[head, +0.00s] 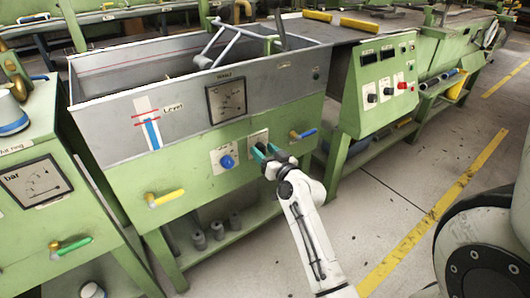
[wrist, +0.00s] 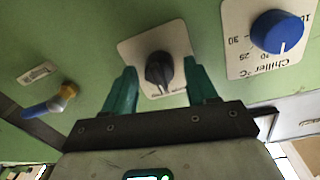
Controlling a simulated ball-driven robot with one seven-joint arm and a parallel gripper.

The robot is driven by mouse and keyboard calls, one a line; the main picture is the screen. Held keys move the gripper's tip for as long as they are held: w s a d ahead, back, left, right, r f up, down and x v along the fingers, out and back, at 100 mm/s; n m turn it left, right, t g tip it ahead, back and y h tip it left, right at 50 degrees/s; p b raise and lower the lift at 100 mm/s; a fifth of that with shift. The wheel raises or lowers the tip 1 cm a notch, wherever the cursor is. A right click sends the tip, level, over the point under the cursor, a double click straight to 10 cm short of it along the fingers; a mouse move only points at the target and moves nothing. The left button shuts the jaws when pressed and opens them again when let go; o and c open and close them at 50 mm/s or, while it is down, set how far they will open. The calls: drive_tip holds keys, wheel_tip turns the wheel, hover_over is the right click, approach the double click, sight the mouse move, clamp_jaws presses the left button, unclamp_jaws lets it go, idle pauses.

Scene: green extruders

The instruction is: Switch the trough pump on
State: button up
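In the head view the trough (head: 110,125) is a grey basin on a green frame, with a level gauge and a dial on its front. A black rotary knob on a white plate (head: 258,137) sits on its green front panel. In the wrist view the black knob (wrist: 159,70) is between my green fingertips. My gripper (head: 268,152) is at this knob in the head view. In the wrist view my gripper (wrist: 160,88) is open, with a gap on both sides of the knob. The plate's label is not readable.
A blue chiller knob (wrist: 277,32) is beside the black knob; it also shows in the head view (head: 227,162). A blue-handled valve (head: 303,134) is on the other side. A control box (head: 380,85) with a red button stands to the right.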

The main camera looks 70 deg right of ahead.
drive_tip(key=c, duration=0.9)
drive_tip(key=shift+c, duration=0.2)
drive_tip(key=shift+m, duration=0.4)
drive_tip(key=m+p, duration=0.3)
drive_tip(key=m, duration=0.1)
drive_tip(key=shift+r+m, duration=0.15)
drive_tip(key=shift+m, duration=0.15)
drive_tip(key=m+p, duration=0.1)
drive_tip(key=m, duration=0.2)
drive_tip(key=shift+d+m+y+p, duration=0.1)
drive_tip(key=shift+m+y+p, duration=0.2)
drive_tip(key=shift+m+p, duration=0.9)
drive_tip(key=shift+f+m+b, duration=0.2)
drive_tip(key=shift+m+b, duration=0.2)
drive_tip(key=shift+m, duration=0.1)
drive_tip(key=o, duration=1)
